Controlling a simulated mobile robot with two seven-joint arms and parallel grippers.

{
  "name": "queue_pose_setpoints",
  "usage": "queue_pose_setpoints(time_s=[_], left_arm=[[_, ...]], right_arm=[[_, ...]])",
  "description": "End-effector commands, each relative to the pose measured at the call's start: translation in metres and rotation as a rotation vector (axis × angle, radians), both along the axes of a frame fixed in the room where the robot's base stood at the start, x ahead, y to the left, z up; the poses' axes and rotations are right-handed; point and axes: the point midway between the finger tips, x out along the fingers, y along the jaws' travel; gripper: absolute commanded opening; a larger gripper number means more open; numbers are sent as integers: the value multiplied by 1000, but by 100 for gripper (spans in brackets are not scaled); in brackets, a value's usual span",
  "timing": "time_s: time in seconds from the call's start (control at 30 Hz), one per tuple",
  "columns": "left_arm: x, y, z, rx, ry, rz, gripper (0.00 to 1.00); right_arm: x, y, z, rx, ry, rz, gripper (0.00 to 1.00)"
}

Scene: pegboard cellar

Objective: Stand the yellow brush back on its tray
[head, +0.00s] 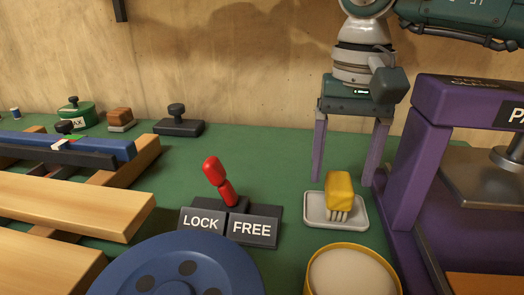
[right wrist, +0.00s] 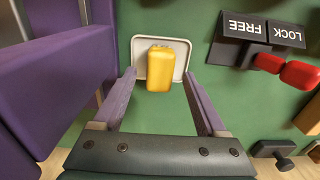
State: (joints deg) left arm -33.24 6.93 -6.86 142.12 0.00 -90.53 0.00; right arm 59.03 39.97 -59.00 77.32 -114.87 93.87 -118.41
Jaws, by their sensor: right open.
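The yellow brush (head: 339,190) stands on its pale grey tray (head: 313,213), yellow block up and pale bristles down toward the near side. In the right wrist view the brush (right wrist: 160,70) sits over the tray (right wrist: 138,45), near its edge on the gripper's side. My right gripper (head: 343,182) is open and pointing down, with its purple fingers apart behind the brush in the head view. In the right wrist view the gripper (right wrist: 159,74) has one finger on each side of the brush, with gaps. My left gripper is not in view.
A purple press (head: 428,135) stands close on the right. A yellow-rimmed tub (head: 350,270) is in front of the tray. A LOCK/FREE switch (head: 232,222) with a red lever and a blue wheel (head: 175,265) are to the left.

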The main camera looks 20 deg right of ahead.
Motion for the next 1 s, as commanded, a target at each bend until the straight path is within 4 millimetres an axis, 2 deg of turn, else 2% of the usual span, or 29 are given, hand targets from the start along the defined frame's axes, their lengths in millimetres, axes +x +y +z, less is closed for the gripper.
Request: queue_pose_setpoints(time_s=[0.03,0.2,0.4,0.57,0.87,0.97,1.0], left_arm=[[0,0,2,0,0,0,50],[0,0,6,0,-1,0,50],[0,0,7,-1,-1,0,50],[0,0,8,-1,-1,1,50],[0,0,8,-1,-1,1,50],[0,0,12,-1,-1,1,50],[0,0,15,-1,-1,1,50]], right_arm=[[1,0,15,0,-6,1,74],[1,0,53,0,-4,0,74],[1,0,83,0,-2,0,74],[0,0,91,0,0,0,74],[0,4,90,12,-1,0,74],[1,34,84,116,-19,-6,74],[0,58,81,201,-27,-15,74]])
